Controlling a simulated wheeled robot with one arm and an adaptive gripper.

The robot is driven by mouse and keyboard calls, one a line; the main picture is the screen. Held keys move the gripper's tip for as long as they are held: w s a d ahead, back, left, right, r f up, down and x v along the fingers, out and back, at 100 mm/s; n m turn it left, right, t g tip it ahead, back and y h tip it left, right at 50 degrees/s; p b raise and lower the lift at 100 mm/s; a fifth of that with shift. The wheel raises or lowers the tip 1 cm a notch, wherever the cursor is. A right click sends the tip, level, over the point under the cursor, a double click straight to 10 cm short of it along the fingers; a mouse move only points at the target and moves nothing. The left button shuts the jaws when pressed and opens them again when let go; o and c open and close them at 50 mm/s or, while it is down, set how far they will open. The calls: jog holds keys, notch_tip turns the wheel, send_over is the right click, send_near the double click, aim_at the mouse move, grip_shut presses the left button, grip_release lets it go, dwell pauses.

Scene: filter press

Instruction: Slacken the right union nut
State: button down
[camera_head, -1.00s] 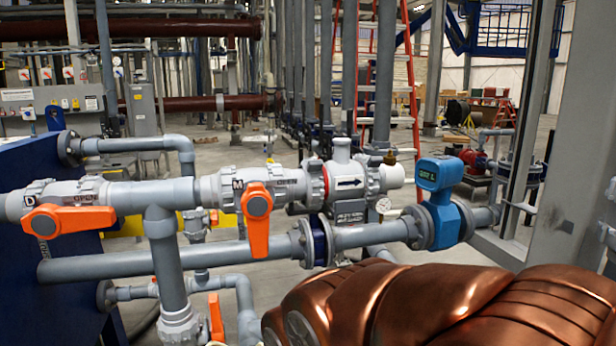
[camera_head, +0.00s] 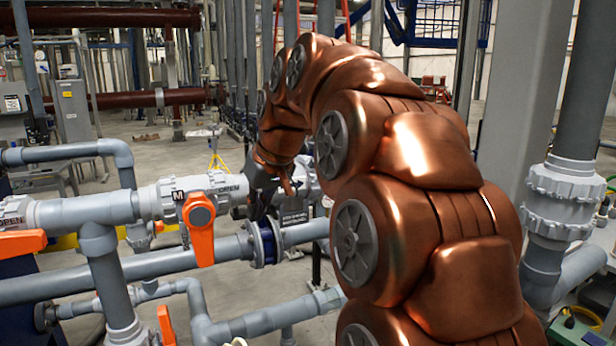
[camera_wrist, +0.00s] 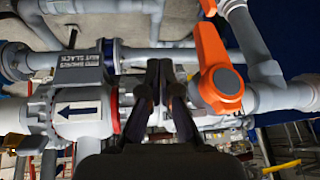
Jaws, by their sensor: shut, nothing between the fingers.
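The grey check valve (camera_wrist: 85,110) with a black arrow shows at the left of the wrist view, which looks upside down to the head view. A ribbed grey nut (camera_wrist: 40,112) at its far left end appears to be the right union nut. In the head view my arm hides that nut. My gripper (camera_wrist: 166,68) is shut and empty. Its dark fingers lie between the check valve and the orange handle (camera_wrist: 217,85), apart from the nut. In the head view my gripper (camera_head: 262,195) is in front of the pipe, right of the M valve.
The M valve's orange handle (camera_head: 201,228) hangs down left of my gripper. A lower grey pipe (camera_head: 170,263) with a blue-ringed flange (camera_head: 266,243) runs below. A tag plate (camera_head: 307,215) is close by. A large grey post stands at the right.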

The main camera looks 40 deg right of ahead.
jog(key=d+r+m+t+h, duration=0.1)
jog(key=d+r+t, duration=0.1)
jog(key=d+r, duration=0.75)
jog(key=t+h+p, duration=0.1)
jog(key=h, duration=0.1)
send_near(309, 158)
jog(key=shift+m, duration=0.3)
jog(key=b+x, duration=0.2)
jog(key=x, duration=0.3)
jog(key=shift+f, duration=0.1)
jog(key=shift+f, duration=0.1)
jog(key=shift+f+b, duration=0.55)
jog(key=shift+b, duration=0.15)
jog(key=shift+s+f, duration=0.1)
jog(key=shift+f, duration=0.05)
